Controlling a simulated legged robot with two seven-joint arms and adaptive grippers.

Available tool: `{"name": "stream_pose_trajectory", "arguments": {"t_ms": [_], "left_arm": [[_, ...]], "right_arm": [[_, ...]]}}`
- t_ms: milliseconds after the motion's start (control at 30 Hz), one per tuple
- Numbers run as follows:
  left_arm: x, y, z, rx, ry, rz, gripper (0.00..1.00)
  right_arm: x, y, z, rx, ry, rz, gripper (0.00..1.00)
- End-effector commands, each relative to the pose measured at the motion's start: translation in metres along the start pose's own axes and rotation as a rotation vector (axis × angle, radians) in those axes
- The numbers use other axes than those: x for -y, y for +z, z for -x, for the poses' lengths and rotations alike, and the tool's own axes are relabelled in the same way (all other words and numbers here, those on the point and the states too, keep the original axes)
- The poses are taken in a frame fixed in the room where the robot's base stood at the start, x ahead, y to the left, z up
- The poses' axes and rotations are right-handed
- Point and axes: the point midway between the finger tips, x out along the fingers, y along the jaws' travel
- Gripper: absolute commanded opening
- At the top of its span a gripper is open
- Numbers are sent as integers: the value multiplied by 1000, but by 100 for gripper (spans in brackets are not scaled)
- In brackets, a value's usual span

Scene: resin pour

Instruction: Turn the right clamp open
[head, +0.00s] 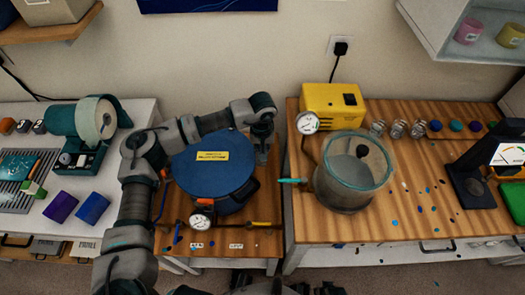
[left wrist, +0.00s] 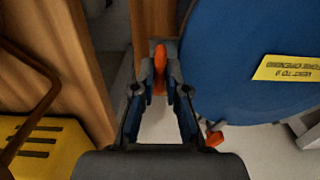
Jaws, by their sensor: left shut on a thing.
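The pressure pot has a round blue lid (head: 214,158) with a yellow label, and the lid also fills the right of the left wrist view (left wrist: 235,60). My left arm reaches over the lid. My left gripper (head: 262,158) points down at the pot's right side. In the left wrist view its fingers (left wrist: 160,85) are shut on the orange right clamp (left wrist: 160,70), beside the lid's rim. A second orange clamp (left wrist: 214,138) shows at the rim, apart from the fingers. Another orange clamp (head: 163,173) is at the lid's left. My right gripper is not seen.
A pressure gauge (head: 200,221) and a yellow-handled valve line (head: 258,225) are at the pot's front. To the right, a wooden table holds a glass-lidded chamber (head: 345,198) and a yellow pump (head: 322,98). A gap separates it from the pot's stand.

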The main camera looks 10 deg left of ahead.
Motion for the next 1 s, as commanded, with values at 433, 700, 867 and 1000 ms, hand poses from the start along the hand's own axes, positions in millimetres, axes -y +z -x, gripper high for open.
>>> {"name": "stream_pose_trajectory", "arguments": {"t_ms": [433, 700, 867, 1000], "left_arm": [[0, -2, 2, -8, 3, 2, 38], [0, 0, 5, -6, 2, 1, 38], [0, -1, 28, -7, 3, 1, 38], [0, -2, 60, -8, 4, 1, 38]], "right_arm": [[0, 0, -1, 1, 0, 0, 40], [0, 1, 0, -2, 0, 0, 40], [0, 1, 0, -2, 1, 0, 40], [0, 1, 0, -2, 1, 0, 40]]}}
